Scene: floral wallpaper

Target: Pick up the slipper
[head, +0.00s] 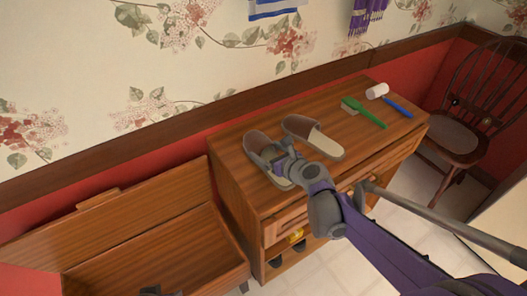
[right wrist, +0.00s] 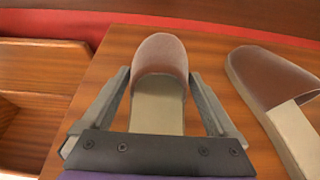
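Two brown slippers with beige soles lie side by side on top of a wooden cabinet. The left slipper (head: 258,146) is partly hidden by my right gripper (head: 279,157) in the head view. In the right wrist view, this slipper (right wrist: 160,60) lies between the two open fingers (right wrist: 161,92), one on each side, with its toe pointing away. The fingers look slightly apart from its sides. The other slipper (head: 316,136) lies to the right, outside the fingers; it also shows in the right wrist view (right wrist: 275,85). A dark grey part, probably my left gripper (head: 158,291), shows at the bottom edge.
A green brush (head: 366,113) and a white-headed mallet with a blue handle (head: 378,91) lie on the cabinet (head: 228,172) further right. An open wooden chest (head: 150,250) stands at left. A wooden chair (head: 457,138) stands at right. A wall runs behind the cabinet.

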